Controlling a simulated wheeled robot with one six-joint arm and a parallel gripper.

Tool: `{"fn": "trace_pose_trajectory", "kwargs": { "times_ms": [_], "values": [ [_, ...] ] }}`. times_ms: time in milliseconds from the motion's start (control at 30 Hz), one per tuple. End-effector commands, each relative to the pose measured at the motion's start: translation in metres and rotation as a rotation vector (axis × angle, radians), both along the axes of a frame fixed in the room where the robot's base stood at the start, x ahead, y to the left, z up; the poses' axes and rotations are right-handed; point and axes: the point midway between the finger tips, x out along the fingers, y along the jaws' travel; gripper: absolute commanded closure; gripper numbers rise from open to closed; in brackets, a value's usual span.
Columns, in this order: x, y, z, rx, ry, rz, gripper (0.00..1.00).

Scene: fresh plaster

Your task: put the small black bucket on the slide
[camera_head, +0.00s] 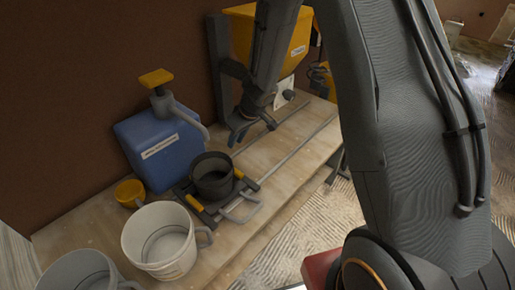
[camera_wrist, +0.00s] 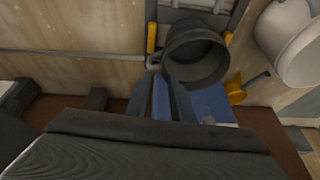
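The small black bucket (camera_head: 212,180) stands upright on the dark plate of the slide (camera_head: 203,215), between its yellow end pieces. It looks empty, and its underside is hidden. It also shows in the wrist view (camera_wrist: 195,68), beyond my fingertips. Two thin rails of the slide run along the bench to the back right. My gripper (camera_head: 252,128) is open and empty, above the rails and behind the bucket. In the wrist view my gripper (camera_wrist: 167,98) has its fingers apart near the bucket's rim; whether they touch it I cannot tell.
A blue container (camera_head: 160,145) with a yellow-topped pump stands behind the bucket. A yellow cup (camera_head: 129,193) and two white buckets (camera_head: 160,241) stand at the left. A yellow hopper (camera_head: 270,42) is behind my arm. The bench (camera_head: 290,165) has free room along the rails.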

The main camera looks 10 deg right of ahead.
Motion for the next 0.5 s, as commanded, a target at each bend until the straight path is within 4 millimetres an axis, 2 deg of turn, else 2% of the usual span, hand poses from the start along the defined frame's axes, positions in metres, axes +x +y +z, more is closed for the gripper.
{"fn": "trace_pose_trajectory", "kwargs": {
  "times_ms": [167, 267, 367, 500],
  "values": [
    [0.000, -0.033, 0.049, -0.055, -0.099, -0.134, 0.79],
    [-0.014, -0.058, 0.073, -0.105, -0.124, -0.222, 0.79],
    [-0.038, -0.082, 0.093, -0.153, -0.118, -0.307, 0.79],
    [-0.086, -0.108, 0.113, -0.202, -0.060, -0.412, 0.79]
  ]
}}
